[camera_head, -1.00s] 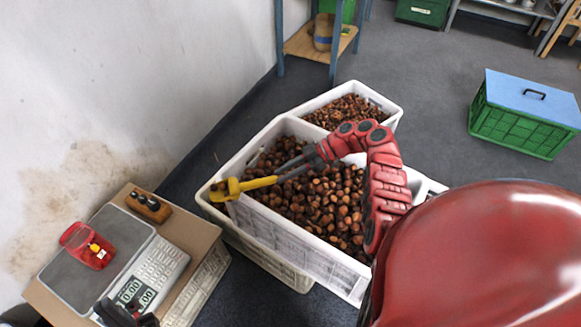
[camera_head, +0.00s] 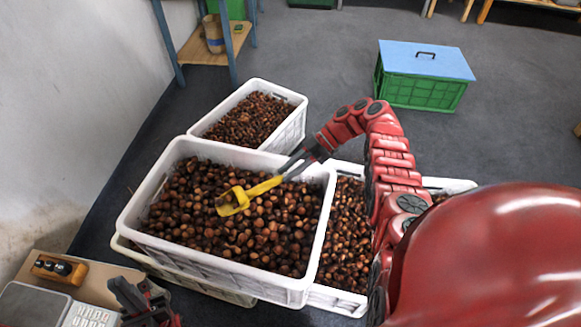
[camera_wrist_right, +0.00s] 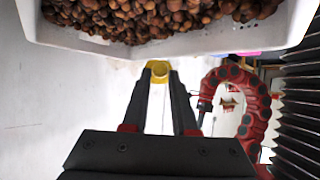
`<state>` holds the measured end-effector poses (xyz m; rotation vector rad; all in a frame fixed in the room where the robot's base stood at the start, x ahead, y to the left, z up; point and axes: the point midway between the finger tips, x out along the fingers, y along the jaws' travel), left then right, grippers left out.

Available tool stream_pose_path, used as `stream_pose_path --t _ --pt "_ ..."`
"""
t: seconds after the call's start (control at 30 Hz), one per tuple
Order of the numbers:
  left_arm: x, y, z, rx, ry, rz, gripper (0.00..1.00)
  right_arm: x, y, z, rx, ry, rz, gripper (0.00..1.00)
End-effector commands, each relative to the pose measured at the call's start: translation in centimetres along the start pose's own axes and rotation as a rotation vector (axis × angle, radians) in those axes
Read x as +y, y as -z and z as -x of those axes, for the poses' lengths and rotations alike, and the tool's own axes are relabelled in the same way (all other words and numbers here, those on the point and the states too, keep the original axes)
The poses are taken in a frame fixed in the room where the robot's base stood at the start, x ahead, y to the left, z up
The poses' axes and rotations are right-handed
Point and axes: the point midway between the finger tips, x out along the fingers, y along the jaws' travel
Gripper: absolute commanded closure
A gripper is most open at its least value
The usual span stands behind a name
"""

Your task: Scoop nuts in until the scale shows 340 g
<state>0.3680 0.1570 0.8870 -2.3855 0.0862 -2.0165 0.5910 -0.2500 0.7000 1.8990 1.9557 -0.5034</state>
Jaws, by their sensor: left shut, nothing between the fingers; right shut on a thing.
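The yellow scoop (camera_head: 234,201) is over the white crate of brown nuts (camera_head: 150,190), near its middle. I cannot tell whether it touches the nuts or carries any. My right gripper (camera_head: 290,170) is shut on the scoop's handle. In the right wrist view the fingers (camera_wrist_right: 160,85) point at the yellow scoop (camera_wrist_right: 159,68), with a nut-filled crate above. My left gripper (camera_head: 140,300) is shut and empty at the bottom left, beside the scale. Only part of the grey scale (camera_head: 30,306) shows, and its display is out of view.
Another white crate of nuts (camera_head: 296,118) stands behind, and a third (camera_head: 448,185) is partly hidden by my right arm. A dark-topped wooden block (camera_head: 58,269) lies beside the scale. A green crate with blue lid (camera_head: 420,92) stands on open floor at the back right.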

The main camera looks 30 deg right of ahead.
Motion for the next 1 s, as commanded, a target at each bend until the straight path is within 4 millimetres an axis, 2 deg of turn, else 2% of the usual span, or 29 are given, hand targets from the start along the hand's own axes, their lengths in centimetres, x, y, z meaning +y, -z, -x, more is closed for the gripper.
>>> stream_pose_path --t 0.03,0.1,1.0 --pt "-0.1 0.2 -1.4 0.000 0.000 0.000 1.00 0.0 0.8 0.3 -0.013 0.000 0.002 1.00" --pt "-0.1 0.4 -2.4 0.000 0.000 0.000 1.00 0.1 1.2 0.3 -0.036 -0.001 0.003 1.00" --pt "-0.7 2.4 -14.1 0.000 0.000 0.000 1.00 0.0 4.4 0.0 -0.302 -0.002 0.002 1.00"
